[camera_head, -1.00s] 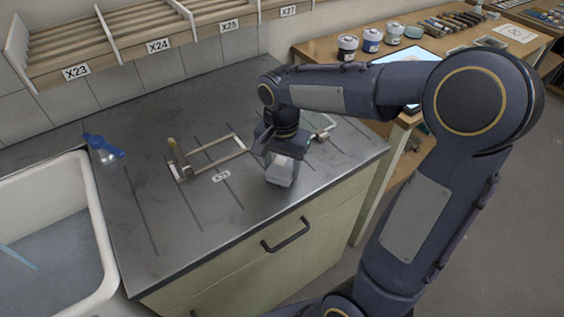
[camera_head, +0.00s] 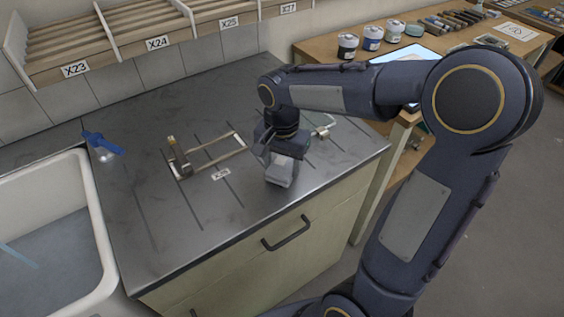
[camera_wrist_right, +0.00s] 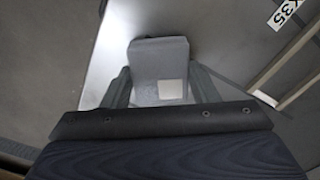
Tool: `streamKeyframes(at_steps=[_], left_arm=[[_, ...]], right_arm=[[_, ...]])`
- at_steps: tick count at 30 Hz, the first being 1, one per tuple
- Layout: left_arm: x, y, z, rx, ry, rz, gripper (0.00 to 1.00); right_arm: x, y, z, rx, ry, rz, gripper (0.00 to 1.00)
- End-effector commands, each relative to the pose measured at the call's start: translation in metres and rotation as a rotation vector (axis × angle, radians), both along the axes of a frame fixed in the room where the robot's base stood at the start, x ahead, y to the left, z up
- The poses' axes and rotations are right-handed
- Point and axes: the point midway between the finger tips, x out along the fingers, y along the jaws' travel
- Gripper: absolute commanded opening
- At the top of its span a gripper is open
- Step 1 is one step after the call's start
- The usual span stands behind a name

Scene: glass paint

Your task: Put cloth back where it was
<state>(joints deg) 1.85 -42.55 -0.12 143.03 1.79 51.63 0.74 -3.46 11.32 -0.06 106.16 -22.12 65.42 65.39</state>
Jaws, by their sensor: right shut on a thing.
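A grey cloth (camera_head: 281,170) hangs from my right gripper (camera_head: 284,153) over the dark worktop, near its front right edge. In the right wrist view the grey cloth (camera_wrist_right: 158,60) shows as a folded block between the two fingers of my right gripper (camera_wrist_right: 160,92), which is shut on it. A small pale patch shows at its lower right. I cannot tell whether the cloth touches the worktop. My left gripper is not in view.
A metal frame (camera_head: 218,153) with a small clamp stands left of the gripper, by a label (camera_head: 222,174). A blue-topped spray bottle (camera_head: 101,145) stands beside the white sink (camera_head: 97,225). Slatted racks (camera_head: 75,50) line the back. Paint jars (camera_head: 372,38) stand on the right-hand table.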

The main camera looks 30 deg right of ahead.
Motion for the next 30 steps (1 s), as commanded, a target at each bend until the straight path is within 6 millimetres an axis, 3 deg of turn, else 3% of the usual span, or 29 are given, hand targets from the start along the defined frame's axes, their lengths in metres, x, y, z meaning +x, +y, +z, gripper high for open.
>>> streamKeyframes(at_steps=[16, 17, 22, 30], left_arm=[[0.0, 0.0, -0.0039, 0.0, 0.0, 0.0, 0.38], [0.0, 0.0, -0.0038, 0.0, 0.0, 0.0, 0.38], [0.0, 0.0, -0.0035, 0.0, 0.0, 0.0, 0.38], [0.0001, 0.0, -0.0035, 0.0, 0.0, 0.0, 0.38]], right_arm=[[0.0, 0.0001, -0.006, 0.0, 0.0, 0.0, 0.36], [0.0, 0.0001, -0.0059, 0.0, 0.0, 0.0, 0.55], [0.0, 0.0001, -0.0057, 0.0, 0.0, 0.0, 0.77], [-0.0001, 0.0001, -0.0052, 0.0, 0.0, 0.0, 0.79]])
